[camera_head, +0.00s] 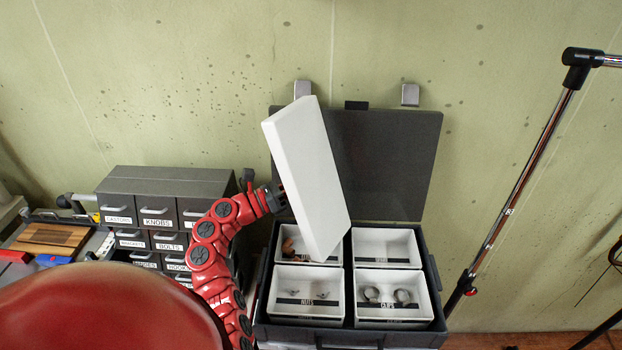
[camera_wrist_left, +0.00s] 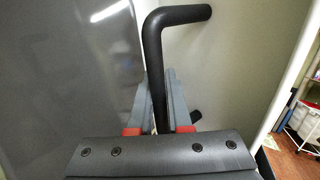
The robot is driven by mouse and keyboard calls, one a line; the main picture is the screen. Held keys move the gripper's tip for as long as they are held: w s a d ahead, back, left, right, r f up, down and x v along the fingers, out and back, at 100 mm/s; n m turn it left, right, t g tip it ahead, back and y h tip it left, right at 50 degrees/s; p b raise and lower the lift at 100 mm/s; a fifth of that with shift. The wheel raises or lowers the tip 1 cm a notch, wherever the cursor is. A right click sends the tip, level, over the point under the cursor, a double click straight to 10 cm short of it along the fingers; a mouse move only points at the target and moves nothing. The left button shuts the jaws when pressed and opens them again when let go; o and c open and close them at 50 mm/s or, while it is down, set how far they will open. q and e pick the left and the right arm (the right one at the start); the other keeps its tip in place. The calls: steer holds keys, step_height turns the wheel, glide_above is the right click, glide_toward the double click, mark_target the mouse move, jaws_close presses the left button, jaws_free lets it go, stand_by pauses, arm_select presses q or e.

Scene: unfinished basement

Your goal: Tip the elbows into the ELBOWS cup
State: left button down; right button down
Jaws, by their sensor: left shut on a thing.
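My left gripper (camera_head: 278,197) is shut on a black handle, which shows between its fingers in the left wrist view (camera_wrist_left: 160,75). The handle seems to belong to a white tray (camera_head: 308,175), steeply tilted above the open case, with a broad blank face toward the head camera. The tray's inside is hidden. Brown pieces (camera_head: 289,248), perhaps elbows, show in the back left white cup (camera_head: 284,262), partly behind the tray. That cup's label is not readable. My right gripper is not in view.
The dark open case (camera_head: 400,155) also holds a NUTS cup (camera_head: 307,310), a CLIPS cup (camera_head: 394,310) and a back right cup (camera_head: 386,248). A grey labelled drawer cabinet (camera_head: 190,180) stands left. A chrome stand (camera_head: 515,185) leans at the right.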

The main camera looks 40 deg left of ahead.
mark_target(325, 184)
arm_select(q)
steer(key=d+m+p, duration=0.1)
steer(key=d+g+p, duration=0.1)
steer(key=d+m+p, duration=0.1)
steer(key=d+p, duration=0.1)
steer(key=shift+d+r+m+y, duration=0.1)
steer(key=shift+r+m+y, duration=0.2)
steer(key=shift+r, duration=0.05)
steer(key=d+f+m+g+y, duration=0.2)
steer(key=d+f+m+y, duration=0.2)
steer(key=d, duration=0.4)
steer(key=d+f+m+g+y, duration=0.3)
steer(key=d+f+m, duration=0.3)
steer(key=d, duration=0.3)
steer(key=shift+w+f+y, duration=0.2)
steer(key=shift+w+y, duration=0.05)
steer(key=shift+y, duration=0.25)
stand_by(0.3)
